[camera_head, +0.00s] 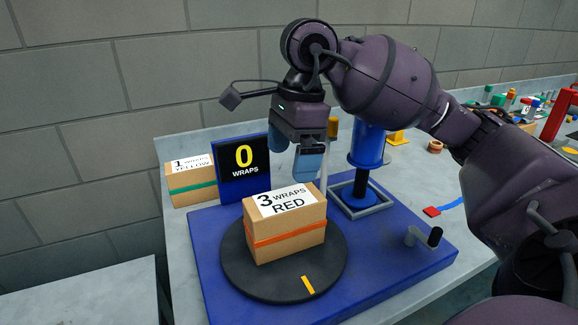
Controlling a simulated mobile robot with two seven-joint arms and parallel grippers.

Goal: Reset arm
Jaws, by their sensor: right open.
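My right arm comes in from the right, and its gripper (308,160) hangs above and behind a cardboard box, pointing down. The gripper is open, and nothing shows between its blue-tipped fingers. The box (285,228), labelled "3 WRAPS RED" with an orange-red band around it, stands on a round black turntable (240,270). The gripper's fingertips overlap the box's back edge in the picture; I cannot tell whether they touch. My left gripper is not in view.
A display (243,168) reads "0 WRAPS". Several small coloured items lie at the far right.

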